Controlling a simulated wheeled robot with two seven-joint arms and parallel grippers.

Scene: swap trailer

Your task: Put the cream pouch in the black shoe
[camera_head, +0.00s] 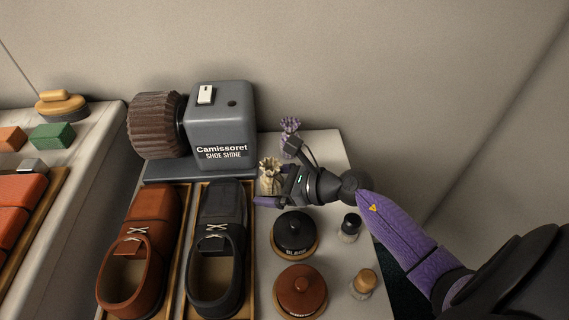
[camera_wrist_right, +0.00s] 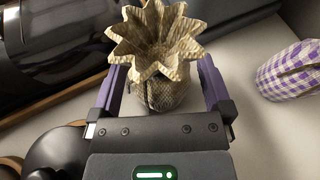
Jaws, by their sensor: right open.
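The cream pouch (camera_head: 269,178), with a frilled, star-shaped open top, stands upright on the light tabletop just right of the shoe-shine machine. In the right wrist view the pouch (camera_wrist_right: 155,80) sits between the two purple fingers of my right gripper (camera_wrist_right: 160,88). The right gripper (camera_head: 270,187) is open around the pouch; I cannot tell whether a finger touches it. The black shoe (camera_head: 223,205) lies in a wooden-edged tray left of the gripper, its opening toward the front. My left gripper is out of view.
A brown shoe (camera_head: 153,205) lies left of the black one. The grey shoe-shine machine (camera_head: 225,125) stands behind them. A purple checked pouch (camera_head: 289,126) is behind my gripper. A black tin (camera_head: 294,232), brown tin (camera_head: 300,288) and two small bottles (camera_head: 349,228) stand in front.

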